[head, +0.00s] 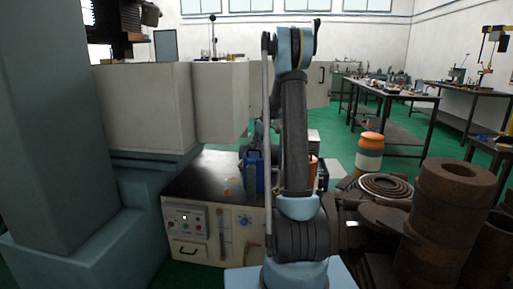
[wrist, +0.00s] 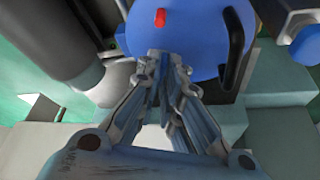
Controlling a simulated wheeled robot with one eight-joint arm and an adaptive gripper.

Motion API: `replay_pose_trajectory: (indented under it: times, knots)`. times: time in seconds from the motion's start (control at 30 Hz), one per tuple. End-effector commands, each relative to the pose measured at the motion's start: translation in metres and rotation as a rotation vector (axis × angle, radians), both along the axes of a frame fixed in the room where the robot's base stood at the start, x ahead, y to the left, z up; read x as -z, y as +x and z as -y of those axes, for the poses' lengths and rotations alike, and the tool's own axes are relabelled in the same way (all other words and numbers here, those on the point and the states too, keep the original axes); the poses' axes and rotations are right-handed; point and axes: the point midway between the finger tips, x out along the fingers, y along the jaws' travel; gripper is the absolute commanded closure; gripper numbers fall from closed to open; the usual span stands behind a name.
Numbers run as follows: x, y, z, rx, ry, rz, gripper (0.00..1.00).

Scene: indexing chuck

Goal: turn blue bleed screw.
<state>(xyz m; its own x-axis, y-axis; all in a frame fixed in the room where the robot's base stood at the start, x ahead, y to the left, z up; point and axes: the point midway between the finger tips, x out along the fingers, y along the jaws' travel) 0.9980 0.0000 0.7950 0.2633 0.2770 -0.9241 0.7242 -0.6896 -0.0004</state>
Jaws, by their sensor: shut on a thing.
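In the wrist view my gripper (wrist: 167,58) reaches up to the lower edge of a large blue round part (wrist: 195,28). Its fingers are drawn together, with the tips at that edge. They are shut on a blue part there, but the fingers hide the grip itself. I cannot make out a separate bleed screw. In the head view my gripper is hidden behind my arm.
A dark-topped cabinet (head: 190,252) with switches and a blue star-shaped knob (head: 245,221) stands left of my arm. Rusty cylinders (head: 452,215) crowd the right, near an orange-and-white drum (head: 369,155). Green floor is open farther back.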

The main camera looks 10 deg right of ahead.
Motion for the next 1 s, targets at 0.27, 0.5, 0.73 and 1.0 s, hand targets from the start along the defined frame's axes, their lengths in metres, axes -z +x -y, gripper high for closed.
replay_pose_trajectory:
  times: [0.27, 0.5, 0.73, 1.0]
  knots:
    - [0.0001, -0.0001, 0.0007, -0.008, -0.001, -0.001, 1.0]
    - [0.0002, -0.0002, 0.0008, -0.007, 0.0, -0.001, 0.78]
    - [0.0001, -0.0001, 0.0006, -0.007, 0.0, -0.001, 0.73]
    - [-0.008, -0.0025, 0.0029, -0.006, 0.0, -0.001, 0.73]
